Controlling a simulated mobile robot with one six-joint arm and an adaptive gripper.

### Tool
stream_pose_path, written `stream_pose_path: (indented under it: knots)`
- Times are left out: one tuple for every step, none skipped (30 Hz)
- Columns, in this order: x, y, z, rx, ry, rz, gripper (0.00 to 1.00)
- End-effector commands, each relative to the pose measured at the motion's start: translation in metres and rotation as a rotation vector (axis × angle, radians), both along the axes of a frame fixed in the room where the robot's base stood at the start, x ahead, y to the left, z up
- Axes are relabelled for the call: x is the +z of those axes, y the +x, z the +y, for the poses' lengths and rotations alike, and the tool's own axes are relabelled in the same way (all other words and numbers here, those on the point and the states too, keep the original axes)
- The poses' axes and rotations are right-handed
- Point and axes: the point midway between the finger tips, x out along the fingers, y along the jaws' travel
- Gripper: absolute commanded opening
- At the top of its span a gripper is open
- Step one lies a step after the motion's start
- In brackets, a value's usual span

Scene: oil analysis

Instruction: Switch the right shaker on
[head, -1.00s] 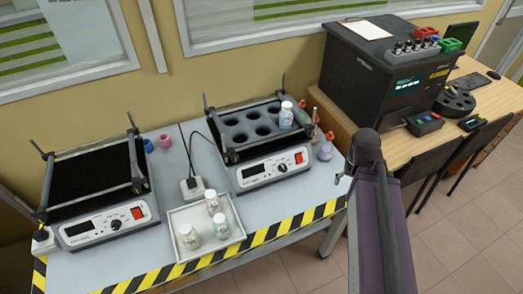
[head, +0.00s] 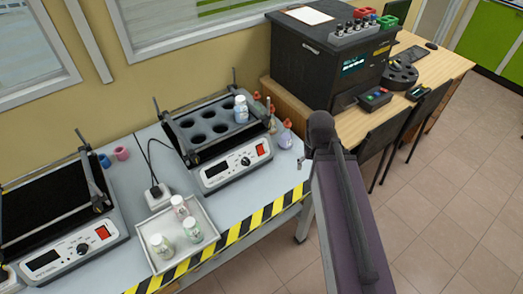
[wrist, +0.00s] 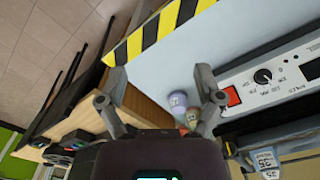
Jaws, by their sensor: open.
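The right shaker (head: 214,178) stands on the grey bench, with a black rack of round holes on top and one white-capped bottle (head: 241,112) in it. Its front panel has a display, a black knob and a red switch (head: 262,149) at the right end. In the wrist view the panel lies at the right, with the red switch (wrist: 232,96) nearest my gripper. Whether the switch is on or off cannot be told. My gripper (wrist: 160,82) is open and empty, its fingers apart over the bench's end, to the left of the switch in the wrist view. In the head view my arm hides most of it.
A white tray (head: 205,252) with 3 bottles lies in front of the right shaker. The left shaker (head: 68,262) is at the lower left. Small flasks (head: 286,135) stand beside the right shaker. A dark machine (head: 325,70) stands on the wooden table.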

Motion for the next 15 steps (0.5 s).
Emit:
stream_pose_path:
  knots:
    - [0.0000, 0.0000, 0.0000, 0.000, 0.000, 0.000, 0.68]
    - [0.0000, 0.0000, 0.0000, 0.000, 0.000, 0.000, 0.59]
    - [0.0000, 0.0000, 0.0000, 0.000, 0.000, 0.000, 0.47]
    - [0.0000, 0.0000, 0.0000, 0.000, 0.000, 0.000, 0.38]
    - [0.0000, 0.0000, 0.0000, 0.000, 0.000, 0.000, 0.29]
    - [0.0000, 0.0000, 0.0000, 0.000, 0.000, 0.000, 0.17]
    - [0.0000, 0.0000, 0.0000, 0.000, 0.000, 0.000, 0.08]
    - [0.0000, 0.0000, 0.0000, 0.000, 0.000, 0.000, 0.00]
    - [0.0000, 0.0000, 0.0000, 0.000, 0.000, 0.000, 0.00]
    - [0.0000, 0.0000, 0.0000, 0.000, 0.000, 0.000, 0.00]
    - [0.0000, 0.0000, 0.0000, 0.000, 0.000, 0.000, 0.00]
    - [0.0000, 0.0000, 0.0000, 0.000, 0.000, 0.000, 0.00]
    - [0.0000, 0.0000, 0.0000, 0.000, 0.000, 0.000, 0.00]
    - [0.0000, 0.0000, 0.0000, 0.000, 0.000, 0.000, 0.00]
    - [0.0000, 0.0000, 0.0000, 0.000, 0.000, 0.000, 0.00]
